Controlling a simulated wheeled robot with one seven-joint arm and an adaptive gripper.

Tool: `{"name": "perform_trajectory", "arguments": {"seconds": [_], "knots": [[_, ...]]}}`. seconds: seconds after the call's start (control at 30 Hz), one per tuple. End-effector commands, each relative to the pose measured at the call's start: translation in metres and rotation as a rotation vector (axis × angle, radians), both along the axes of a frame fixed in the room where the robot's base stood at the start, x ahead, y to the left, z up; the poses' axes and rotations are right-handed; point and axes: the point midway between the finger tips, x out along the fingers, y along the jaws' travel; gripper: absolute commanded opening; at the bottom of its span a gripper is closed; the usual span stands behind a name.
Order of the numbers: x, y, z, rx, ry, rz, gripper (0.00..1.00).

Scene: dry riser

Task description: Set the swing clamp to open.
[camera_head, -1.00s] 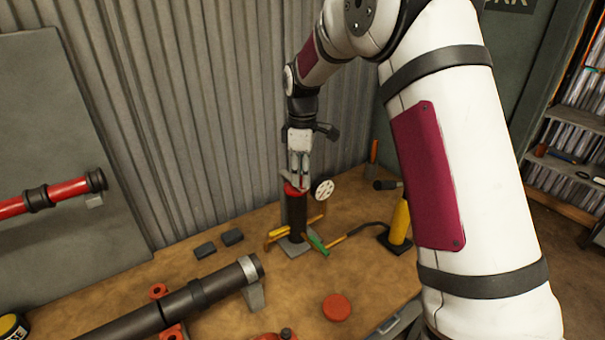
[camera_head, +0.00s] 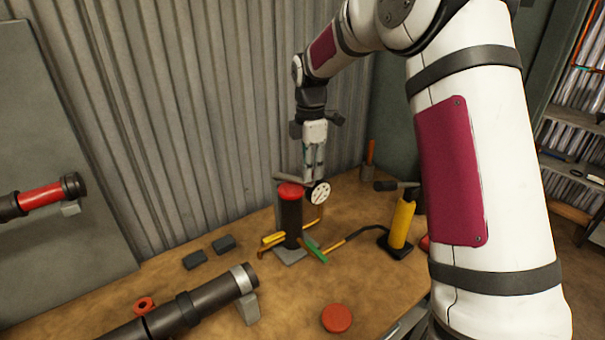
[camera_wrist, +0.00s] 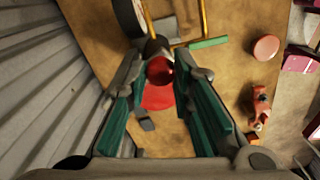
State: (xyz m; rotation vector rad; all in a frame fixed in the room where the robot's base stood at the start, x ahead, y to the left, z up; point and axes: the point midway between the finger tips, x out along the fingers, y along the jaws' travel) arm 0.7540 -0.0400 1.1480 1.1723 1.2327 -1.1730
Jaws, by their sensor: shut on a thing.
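The swing clamp stands on the bench in the head view: a black post (camera_head: 291,222) with a red top (camera_head: 290,191) and a grey bar (camera_head: 289,179) across it. My gripper (camera_head: 313,180) points down just right of the red top, behind a white dial. In the wrist view my gripper (camera_wrist: 160,66) is shut on a dark red knob (camera_wrist: 159,71) between its fingertips. The clamp's red top (camera_wrist: 159,97) shows beyond the fingers there. The dial hides part of the fingertips in the head view, so I cannot tell how the knob joins the clamp.
The white dial (camera_head: 319,192) stands close by the gripper. A dark pipe (camera_head: 215,295) and a red disc (camera_head: 337,318) lie in front. The corrugated wall (camera_head: 190,120) is behind.

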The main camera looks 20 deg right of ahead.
Motion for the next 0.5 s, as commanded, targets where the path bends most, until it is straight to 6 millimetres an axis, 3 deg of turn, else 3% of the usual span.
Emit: {"name": "perform_trajectory", "arguments": {"seconds": [0.5], "knots": [[0.042, -0.023, -0.002, -0.001, -0.002, 0.488, 0.0]]}}
